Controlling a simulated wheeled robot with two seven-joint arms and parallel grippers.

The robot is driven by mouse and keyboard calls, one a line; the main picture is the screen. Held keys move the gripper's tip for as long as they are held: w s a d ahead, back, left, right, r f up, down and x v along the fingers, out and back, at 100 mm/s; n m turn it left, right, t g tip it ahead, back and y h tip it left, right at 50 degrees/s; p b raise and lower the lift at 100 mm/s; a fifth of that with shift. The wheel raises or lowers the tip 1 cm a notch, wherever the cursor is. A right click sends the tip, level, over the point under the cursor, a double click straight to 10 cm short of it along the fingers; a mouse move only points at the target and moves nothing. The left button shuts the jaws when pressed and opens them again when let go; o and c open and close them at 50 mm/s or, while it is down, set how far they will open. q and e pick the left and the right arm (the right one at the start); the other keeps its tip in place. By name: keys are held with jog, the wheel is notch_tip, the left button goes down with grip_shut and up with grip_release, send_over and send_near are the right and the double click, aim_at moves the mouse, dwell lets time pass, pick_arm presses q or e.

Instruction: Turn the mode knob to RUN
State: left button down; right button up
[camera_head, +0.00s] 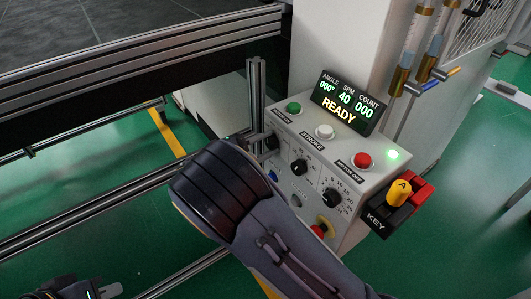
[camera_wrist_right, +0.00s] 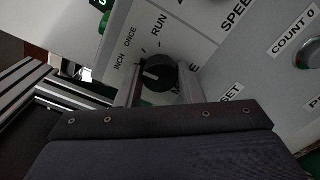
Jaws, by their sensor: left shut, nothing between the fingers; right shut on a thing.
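The black mode knob (camera_wrist_right: 158,74) sits on the white panel in the right wrist view, with INCH, ONCE and RUN printed around it. Its white pointer mark faces left, nearest the INCH label and away from RUN. My right gripper (camera_wrist_right: 161,88) is shut on the knob, one finger on each side. In the head view the knob (camera_head: 272,142) shows partly at the panel's left edge, beside my right gripper (camera_head: 257,140); my wrist hides nearby panel parts. My left gripper (camera_head: 100,292) is shut and empty at the lower left corner, far from the panel.
The control box (camera_head: 340,165) has a green button (camera_head: 293,107), a white button (camera_head: 324,132), a red button (camera_head: 362,160) and other knobs. A display (camera_head: 345,103) reads READY. A yellow key (camera_head: 401,192) sits at the right. Metal rails (camera_head: 80,207) run at left.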

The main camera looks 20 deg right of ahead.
jog(key=m+b, duration=1)
jog(key=b, duration=0.1)
jog(key=shift+f+m, duration=0.3)
jog(key=shift+r+m+b, duration=0.2)
jog(key=shift+m+b, duration=0.9)
jog(key=shift+b, duration=0.1)
jog(key=o, duration=1)
jog(key=shift+r, duration=0.1)
jog(key=v, duration=0.8)
jog(key=shift+p, duration=0.4)
